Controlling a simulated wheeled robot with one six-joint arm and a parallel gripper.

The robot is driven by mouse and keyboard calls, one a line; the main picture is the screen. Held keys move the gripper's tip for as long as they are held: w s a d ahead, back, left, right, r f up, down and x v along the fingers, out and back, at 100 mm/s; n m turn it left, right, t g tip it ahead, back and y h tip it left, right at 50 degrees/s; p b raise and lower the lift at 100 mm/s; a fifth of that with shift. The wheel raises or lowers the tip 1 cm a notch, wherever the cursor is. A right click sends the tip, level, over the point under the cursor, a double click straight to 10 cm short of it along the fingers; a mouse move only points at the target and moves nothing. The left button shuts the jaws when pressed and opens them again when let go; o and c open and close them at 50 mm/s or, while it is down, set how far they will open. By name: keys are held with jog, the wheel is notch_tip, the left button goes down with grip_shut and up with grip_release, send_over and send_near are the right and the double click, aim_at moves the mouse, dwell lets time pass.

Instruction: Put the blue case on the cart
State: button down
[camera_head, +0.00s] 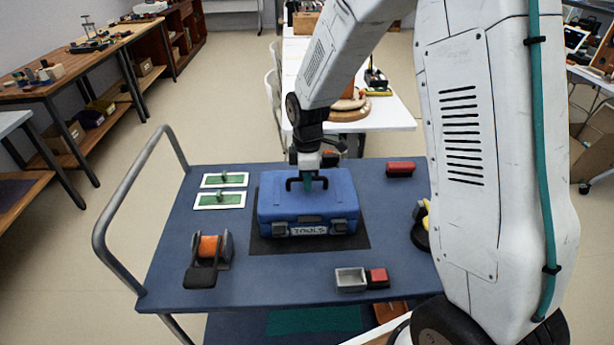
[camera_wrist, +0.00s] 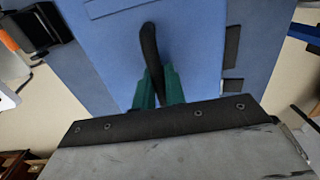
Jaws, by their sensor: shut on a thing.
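The blue case (camera_head: 308,208) is upright on the cart (camera_head: 200,255), over a dark mat (camera_head: 264,243) on its blue top. Its front has two latches and a label reading "TOOLS". My gripper (camera_head: 312,182) comes down from above and is shut on the case's dark handle. In the wrist view, the green fingers (camera_wrist: 158,88) close around the black handle (camera_wrist: 150,45), with the blue lid (camera_wrist: 195,40) behind. I cannot tell whether the case's underside touches the mat.
On the cart are an orange spool (camera_head: 208,250), green-and-white plates (camera_head: 222,190), a red block (camera_head: 400,169) and a small grey tray with a red block (camera_head: 362,279). A metal push handle (camera_head: 125,200) rises at its left. A white table (camera_head: 390,112) stands behind.

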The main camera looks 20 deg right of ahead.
jog(key=c, duration=1.5)
grip_release()
jog(key=shift+o, duration=0.2)
jog(key=shift+r, duration=0.1)
notch_tip(320, 180, up, 12)
jog(key=s+d+r+m, duration=0.2)
jog(key=s+r+m, duration=0.4)
jog(key=s+r, duration=0.5)
jog(key=s+d+f+m+t, duration=0.1)
jog(key=s+m, duration=0.7)
jog(key=s, duration=1.1)
